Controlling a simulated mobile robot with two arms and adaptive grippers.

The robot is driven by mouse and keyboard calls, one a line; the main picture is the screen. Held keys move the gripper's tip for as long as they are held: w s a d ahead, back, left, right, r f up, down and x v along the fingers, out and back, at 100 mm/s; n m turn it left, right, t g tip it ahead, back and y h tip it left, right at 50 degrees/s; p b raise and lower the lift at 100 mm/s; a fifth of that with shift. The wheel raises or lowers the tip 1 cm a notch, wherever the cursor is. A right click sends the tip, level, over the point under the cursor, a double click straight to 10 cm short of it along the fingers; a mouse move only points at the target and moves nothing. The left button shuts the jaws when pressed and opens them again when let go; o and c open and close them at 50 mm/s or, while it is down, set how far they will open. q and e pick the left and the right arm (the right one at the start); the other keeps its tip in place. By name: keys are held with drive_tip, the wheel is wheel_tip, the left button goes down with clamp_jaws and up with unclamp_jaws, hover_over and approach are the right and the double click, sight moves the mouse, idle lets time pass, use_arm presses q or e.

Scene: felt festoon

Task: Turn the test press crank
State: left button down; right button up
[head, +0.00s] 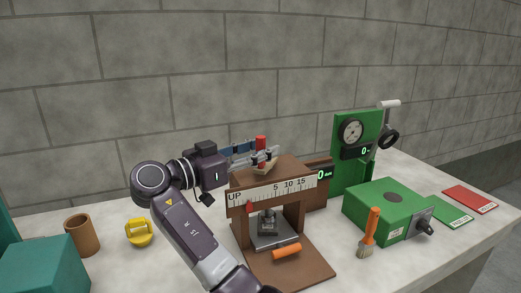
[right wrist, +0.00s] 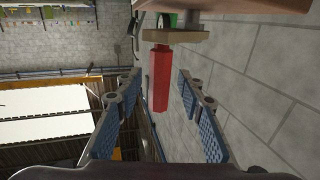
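The test press (head: 299,172) is a brown wooden frame on the bench, with a scale marked UP, 5, 10, 15. Its crank has a tan arm (head: 264,166) and an upright red handle (head: 260,143) on top. My right gripper (head: 262,153) comes in from the left at handle height. In the right wrist view, the red handle (right wrist: 160,80) lies between the two blue-padded fingers of my right gripper (right wrist: 157,88), with gaps showing on both sides. The gripper is open. My left gripper is not in view.
An orange block (head: 287,251) lies on the press's base. A green box (head: 388,208), a brush (head: 370,232) and a green gauge stand (head: 343,178) are to the right. A brown cup (head: 82,236) and a yellow object (head: 139,233) are left. Bench room shows between cup and press.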

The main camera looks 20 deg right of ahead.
drive_tip(key=shift+r, duration=4.95)
